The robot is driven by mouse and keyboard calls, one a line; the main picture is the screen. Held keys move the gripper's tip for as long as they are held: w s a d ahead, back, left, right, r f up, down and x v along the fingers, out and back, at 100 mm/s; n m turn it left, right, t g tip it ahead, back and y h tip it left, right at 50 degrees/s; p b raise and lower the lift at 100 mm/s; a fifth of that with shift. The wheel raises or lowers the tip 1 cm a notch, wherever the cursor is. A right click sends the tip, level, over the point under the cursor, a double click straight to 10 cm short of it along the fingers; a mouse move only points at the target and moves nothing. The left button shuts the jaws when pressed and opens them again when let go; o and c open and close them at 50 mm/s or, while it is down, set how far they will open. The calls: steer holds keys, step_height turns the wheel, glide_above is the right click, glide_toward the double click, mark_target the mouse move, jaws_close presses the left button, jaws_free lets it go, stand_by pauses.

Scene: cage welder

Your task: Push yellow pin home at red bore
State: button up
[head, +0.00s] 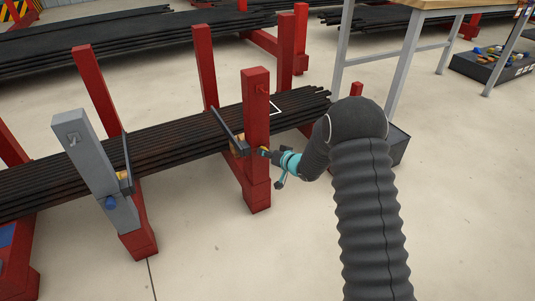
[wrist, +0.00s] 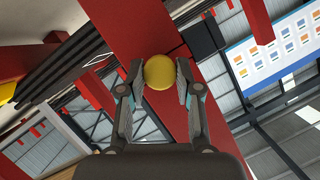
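The yellow pin (wrist: 159,72) shows in the wrist view as a round yellow knob seen end-on, in front of the red post (wrist: 130,30). My gripper (wrist: 160,76) has one finger on each side of the knob; both pads appear to touch it. In the head view my gripper (head: 269,155) is at the right side of the red post (head: 256,115), and only a small bit of the yellow pin (head: 263,151) shows there. The red bore is hidden behind the knob, so how deep the pin sits cannot be told.
A dark lever with a yellow-orange bracket (head: 238,148) is on the red post's left side. A grey post (head: 98,175) with a blue knob (head: 110,203) stands to the left. Long dark bars (head: 180,140) lie behind the posts. The floor (head: 235,250) in front is clear.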

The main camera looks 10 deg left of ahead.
steer(key=o, duration=0.4)
steer(key=shift+o, duration=0.2)
steer(key=v, duration=1.2)
